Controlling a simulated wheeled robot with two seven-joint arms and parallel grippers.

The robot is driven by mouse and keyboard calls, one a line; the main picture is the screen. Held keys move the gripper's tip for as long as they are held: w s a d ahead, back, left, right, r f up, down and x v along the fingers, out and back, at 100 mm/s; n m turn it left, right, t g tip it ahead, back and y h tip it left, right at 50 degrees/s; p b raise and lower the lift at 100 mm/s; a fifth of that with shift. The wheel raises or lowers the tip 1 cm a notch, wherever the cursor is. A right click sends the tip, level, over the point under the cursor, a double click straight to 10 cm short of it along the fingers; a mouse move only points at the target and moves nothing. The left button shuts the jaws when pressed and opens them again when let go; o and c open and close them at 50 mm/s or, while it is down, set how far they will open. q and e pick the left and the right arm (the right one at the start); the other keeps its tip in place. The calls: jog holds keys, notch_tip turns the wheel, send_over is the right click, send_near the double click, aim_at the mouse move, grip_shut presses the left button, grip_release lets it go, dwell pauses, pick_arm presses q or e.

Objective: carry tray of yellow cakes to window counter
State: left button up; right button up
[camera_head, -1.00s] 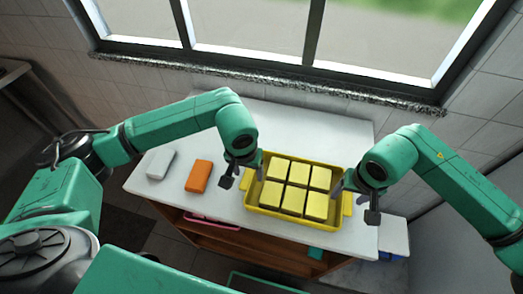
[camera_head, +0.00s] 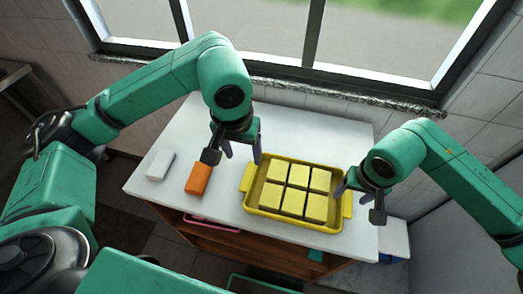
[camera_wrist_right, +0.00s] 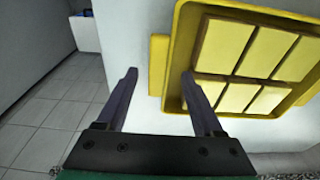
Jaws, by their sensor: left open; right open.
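A yellow tray (camera_head: 285,223) holding several square yellow cakes (camera_head: 296,190) lies on the white counter under the window. My left gripper (camera_head: 234,158) is open and empty, raised above the counter to the left of the tray, near its left handle. My right gripper (camera_head: 358,200) is open beside the tray's right handle. In the right wrist view, the right gripper's two fingers (camera_wrist_right: 160,95) are spread, one near the tray's handle (camera_wrist_right: 158,64) and the other over the white counter. I cannot tell whether they touch the tray.
An orange block (camera_head: 198,178) and a white block (camera_head: 160,165) lie on the counter (camera_head: 290,130) left of the tray. A stone window sill (camera_head: 270,82) runs behind. The counter behind the tray is clear.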

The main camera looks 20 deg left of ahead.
notch_tip(320, 180, up, 10)
jog(key=s, duration=0.1)
jog(key=shift+s, duration=0.25)
jog(key=shift+f, duration=0.15)
